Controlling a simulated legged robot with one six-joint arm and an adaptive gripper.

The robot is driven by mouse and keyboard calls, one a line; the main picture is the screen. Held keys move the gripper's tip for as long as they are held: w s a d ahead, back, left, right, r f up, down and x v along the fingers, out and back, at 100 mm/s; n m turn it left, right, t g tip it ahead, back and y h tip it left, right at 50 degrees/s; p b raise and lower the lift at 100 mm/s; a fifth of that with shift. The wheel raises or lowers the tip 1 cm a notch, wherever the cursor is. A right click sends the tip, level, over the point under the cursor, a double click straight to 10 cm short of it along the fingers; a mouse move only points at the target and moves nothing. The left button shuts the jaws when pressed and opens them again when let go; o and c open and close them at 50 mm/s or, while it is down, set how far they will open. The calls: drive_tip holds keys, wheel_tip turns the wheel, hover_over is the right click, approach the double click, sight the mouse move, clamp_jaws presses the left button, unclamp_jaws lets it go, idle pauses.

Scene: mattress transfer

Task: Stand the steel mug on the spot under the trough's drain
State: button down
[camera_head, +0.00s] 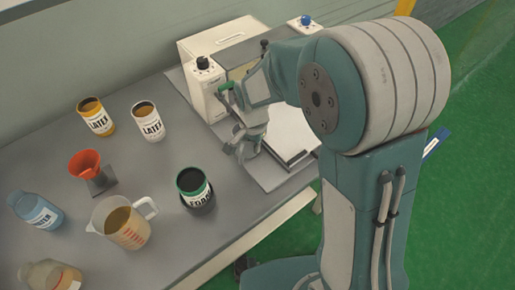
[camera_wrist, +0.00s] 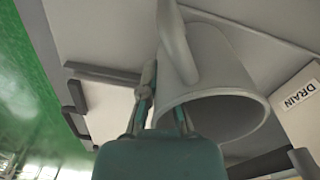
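The steel mug (camera_wrist: 235,75) is large in the wrist view, a grey cylinder with its open mouth towards the camera and its handle (camera_wrist: 178,45) at the upper left. My gripper (camera_wrist: 164,104) has one finger along the mug's left side and the other at its rim, and appears shut on it. In the head view my gripper (camera_head: 246,140) is over the bench's far end, beside the white machine; I cannot clearly make out the mug there. A white block with a DRAIN label (camera_wrist: 298,95) is right of the mug in the wrist view. The spot cannot be made out.
On the grey bench (camera_head: 235,225) stand two latex cans (camera_head: 96,117) (camera_head: 148,121), a red funnel (camera_head: 86,164), a water bottle (camera_head: 38,211), a jug (camera_head: 123,223) and a dark can with a green rim (camera_head: 194,186). A white machine (camera_head: 206,88) stands behind my gripper.

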drive_tip(key=shift+w+a, duration=0.6)
drive_tip(key=shift+w, duration=0.3)
drive_tip(key=shift+w+a, duration=0.65)
drive_tip(key=shift+w, duration=0.3)
drive_tip(key=shift+w+a, duration=0.6)
drive_tip(key=shift+w, duration=0.3)
drive_tip(key=shift+f, duration=0.25)
drive_tip(key=c, duration=0.7)
unclamp_jaws()
